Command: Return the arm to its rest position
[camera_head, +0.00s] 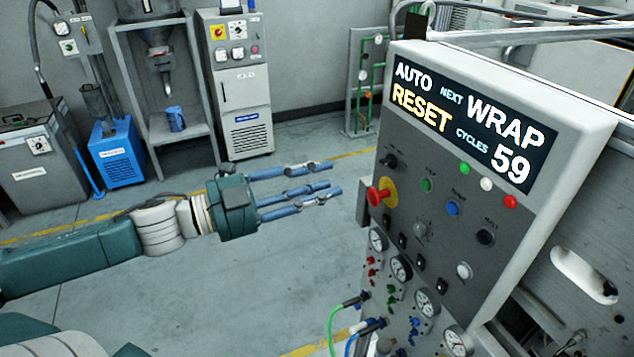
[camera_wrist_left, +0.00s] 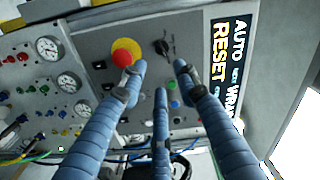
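My left arm comes in from the left in the head view. Its gripper (camera_head: 328,183) has three blue fingers, spread apart and empty, pointing at the control panel. A gap shows between the fingertips and the panel. In the left wrist view the fingers of the left gripper (camera_wrist_left: 160,82) are also spread with nothing between them. The control panel (camera_head: 408,170) is grey, with a display (camera_head: 470,120) reading AUTO, RESET, NEXT WRAP and CYCLES 59. A red knob on a yellow base (camera_head: 381,192) sits at its left edge. My right gripper is not in view.
Gauges (camera_head: 401,268) and hoses (camera_head: 336,318) are on the lower panel. A grey cabinet (camera_head: 238,90), a blue unit (camera_head: 117,153) and a shelf stand with a blue cup (camera_head: 175,118) are at the back. The floor (camera_head: 290,250) between is clear.

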